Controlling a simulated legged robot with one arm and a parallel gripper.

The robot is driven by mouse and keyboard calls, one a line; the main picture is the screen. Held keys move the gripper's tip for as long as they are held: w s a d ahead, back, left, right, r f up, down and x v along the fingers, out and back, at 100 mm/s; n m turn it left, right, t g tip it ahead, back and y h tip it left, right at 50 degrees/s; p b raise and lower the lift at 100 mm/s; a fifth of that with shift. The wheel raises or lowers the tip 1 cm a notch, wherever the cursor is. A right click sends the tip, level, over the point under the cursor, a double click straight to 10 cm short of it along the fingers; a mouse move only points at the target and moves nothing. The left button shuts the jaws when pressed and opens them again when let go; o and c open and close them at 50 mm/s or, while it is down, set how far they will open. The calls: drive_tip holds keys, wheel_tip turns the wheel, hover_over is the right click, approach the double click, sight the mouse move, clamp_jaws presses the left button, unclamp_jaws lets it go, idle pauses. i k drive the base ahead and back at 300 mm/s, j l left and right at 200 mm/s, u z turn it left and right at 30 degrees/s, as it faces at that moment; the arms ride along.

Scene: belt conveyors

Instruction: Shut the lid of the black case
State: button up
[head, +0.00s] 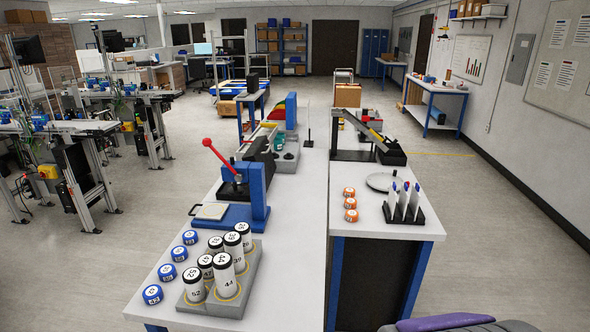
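I cannot tell for sure which thing is the black case. A black, upright, slanted panel (262,152) stands on the left table behind the red-handled press; it may be a raised lid, but its lower part is hidden by the press. A black open-topped box (391,155) sits at the far end of the right table, beside a black flat piece with a long tilted bar. My gripper is not in view. A purple and grey part, probably mine, shows at the bottom right edge, well in front of both tables.
The left table (157,288) holds a grey rack (224,305) of labelled cylinders, blue pucks (180,253) and the press (258,192). The right table (375,226) holds orange pucks (350,203), a plate (384,182) and a card holder (404,214).

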sight(259, 150)
drive_tip(key=i+u, duration=0.15)
drive_tip(key=i, duration=0.15)
drive_tip(key=i+l, duration=0.1)
drive_tip(key=l, duration=0.25)
drive_tip(key=i+l, duration=0.15)
drive_tip(key=l, duration=0.2)
drive_tip(key=i+l, duration=0.1)
drive_tip(key=l, duration=0.25)
drive_tip(key=i+l, duration=0.15)
drive_tip(key=l, duration=0.25)
drive_tip(key=i+l, duration=0.1)
drive_tip(key=l, duration=0.25)
drive_tip(key=i+u, duration=0.1)
drive_tip(key=i, duration=1.4)
